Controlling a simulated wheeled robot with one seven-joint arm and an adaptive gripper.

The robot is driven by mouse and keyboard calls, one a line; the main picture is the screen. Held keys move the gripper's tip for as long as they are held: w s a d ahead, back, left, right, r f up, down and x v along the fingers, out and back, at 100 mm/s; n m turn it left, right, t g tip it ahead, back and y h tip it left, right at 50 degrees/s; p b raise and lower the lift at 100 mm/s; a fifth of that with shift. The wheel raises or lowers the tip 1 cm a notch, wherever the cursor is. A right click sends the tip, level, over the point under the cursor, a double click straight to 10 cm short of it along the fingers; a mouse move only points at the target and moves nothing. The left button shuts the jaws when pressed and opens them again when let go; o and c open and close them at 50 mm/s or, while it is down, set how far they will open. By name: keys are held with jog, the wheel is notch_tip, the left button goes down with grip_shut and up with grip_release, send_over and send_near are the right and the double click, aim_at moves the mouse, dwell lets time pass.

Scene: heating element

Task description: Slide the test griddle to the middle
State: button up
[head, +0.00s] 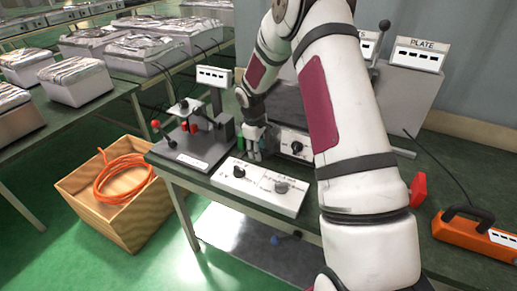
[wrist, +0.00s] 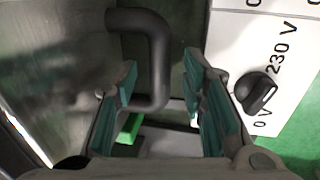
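The test griddle looks to be the dark metal plate (head: 286,104) behind my forearm in the head view, partly hidden by my arm. In the wrist view a worn grey metal surface (wrist: 50,65) fills the left side. A black U-shaped handle (wrist: 157,60) stands out from it. My gripper (wrist: 163,85) has its teal-padded fingers apart, one on each side of the handle's bar, with visible gaps. In the head view my gripper (head: 253,142) is low at the bench, beside the control panel; its fingers are small there.
A white panel with a black knob (wrist: 256,92) marked 230 V is close right of my fingers. A white control box (head: 258,187) sits at the bench front. A test stand (head: 195,145) is left; an orange tool (head: 475,235) is right. A wooden crate (head: 130,215) stands on the floor.

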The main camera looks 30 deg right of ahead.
jog(key=shift+f, duration=0.2)
jog(key=shift+c, duration=0.3)
grip_shut()
jog(key=s+d+p, duration=0.1)
jog(key=s+d, duration=0.1)
jog(key=s, duration=0.2)
jog(key=s+d+p, duration=0.2)
jog(key=s+d, duration=0.1)
jog(key=s, duration=0.1)
jog(key=s+d+p, duration=0.2)
jog(key=s, duration=0.1)
jog(key=shift+s+d, duration=0.4)
jog(key=shift+w, duration=0.1)
jog(key=shift+o, duration=0.3)
grip_release()
